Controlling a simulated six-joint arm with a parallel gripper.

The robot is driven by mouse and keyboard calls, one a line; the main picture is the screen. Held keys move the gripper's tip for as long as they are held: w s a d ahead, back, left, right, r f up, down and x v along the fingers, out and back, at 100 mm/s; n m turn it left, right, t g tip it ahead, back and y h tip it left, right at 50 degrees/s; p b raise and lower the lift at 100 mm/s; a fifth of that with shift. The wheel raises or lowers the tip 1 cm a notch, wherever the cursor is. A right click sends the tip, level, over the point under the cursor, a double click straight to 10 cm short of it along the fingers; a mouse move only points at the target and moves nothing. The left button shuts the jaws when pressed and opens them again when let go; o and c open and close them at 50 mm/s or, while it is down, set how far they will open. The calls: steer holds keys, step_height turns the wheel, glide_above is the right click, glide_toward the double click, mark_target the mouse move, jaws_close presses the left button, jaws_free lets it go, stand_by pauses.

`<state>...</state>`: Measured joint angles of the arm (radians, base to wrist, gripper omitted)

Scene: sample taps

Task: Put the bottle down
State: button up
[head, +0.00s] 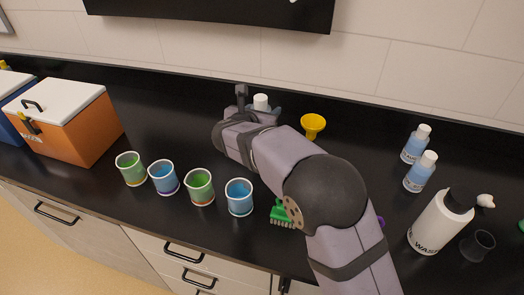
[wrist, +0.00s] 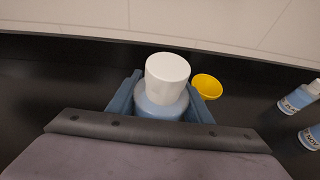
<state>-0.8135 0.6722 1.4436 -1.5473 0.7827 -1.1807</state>
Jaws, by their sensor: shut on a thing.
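A bottle with a white cap (head: 260,101) is at my gripper, near the back of the black counter. In the wrist view the bottle (wrist: 164,86) has a white cap and a pale blue shoulder. My gripper (wrist: 162,100) is shut on it, with a blue-grey finger on either side. The bottle looks roughly upright. Its lower part and base are hidden by my gripper and arm, so I cannot tell whether it touches the counter. In the head view my gripper (head: 262,110) is mostly hidden behind my arm.
A yellow funnel (head: 313,125) stands close to the right of the bottle. Several cups (head: 200,187) line the front left. Two blue bottles (head: 417,144) and a white wash bottle (head: 440,220) stand at right. A green brush (head: 281,214) lies by my arm. An orange cooler (head: 85,125) is left.

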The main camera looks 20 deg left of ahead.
steer(key=shift+f+p, duration=0.65)
steer(key=shift+f, duration=4.1)
steer(key=shift+f, duration=0.2)
steer(key=o, duration=1.2)
steer(key=shift+r, duration=0.15)
steer(key=b+v, duration=0.2)
steer(key=v, duration=1)
steer(key=shift+b, duration=0.4)
